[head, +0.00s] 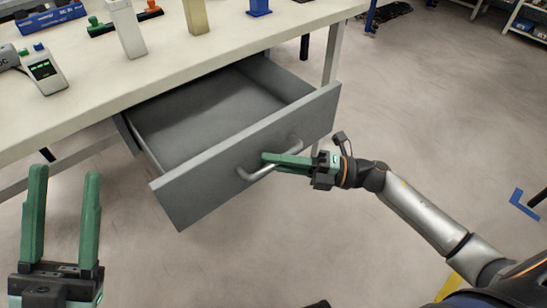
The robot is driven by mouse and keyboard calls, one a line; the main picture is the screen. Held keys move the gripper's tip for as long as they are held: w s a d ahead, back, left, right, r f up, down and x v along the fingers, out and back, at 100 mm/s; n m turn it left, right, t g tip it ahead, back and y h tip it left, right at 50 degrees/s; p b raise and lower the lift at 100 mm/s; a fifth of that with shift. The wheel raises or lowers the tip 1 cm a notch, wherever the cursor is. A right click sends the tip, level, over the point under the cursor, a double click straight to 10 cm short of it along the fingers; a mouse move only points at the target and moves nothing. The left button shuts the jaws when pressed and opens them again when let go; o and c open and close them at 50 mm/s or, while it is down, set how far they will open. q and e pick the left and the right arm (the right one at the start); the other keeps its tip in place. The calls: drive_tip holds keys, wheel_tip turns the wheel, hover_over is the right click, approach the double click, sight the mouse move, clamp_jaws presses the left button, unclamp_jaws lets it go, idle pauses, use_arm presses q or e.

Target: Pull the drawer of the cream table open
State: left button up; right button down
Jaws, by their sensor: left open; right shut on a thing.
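The cream table (85,103) runs across the upper left of the head view. Its grey drawer (215,178) stands pulled well out under the tabletop, and its inside shows empty. A curved metal handle (258,174) sits on the drawer's front. My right gripper (268,160) reaches in from the right and is shut on the handle; its fingers partly hide the bar. My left gripper (65,180) is at the lower left, open and empty, with its green fingers pointing up, apart from the drawer.
On the tabletop stand a white device with a screen (45,75), a white block (127,30), a tan block (195,17) and a blue block (259,7). A blue tray (52,19) lies behind. The floor (420,130) right of the drawer is mostly clear.

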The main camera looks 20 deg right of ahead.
drive_tip(key=c, duration=0.8)
unclamp_jaws()
drive_tip(key=shift+c, duration=0.2)
drive_tip(key=shift+d, duration=0.1)
drive_tip(key=p+v, duration=0.1)
drive_tip(key=v, duration=1.1)
drive_tip(key=shift+d, duration=0.2)
drive_tip(key=shift+s+r, duration=0.1)
drive_tip(key=shift+s, duration=0.05)
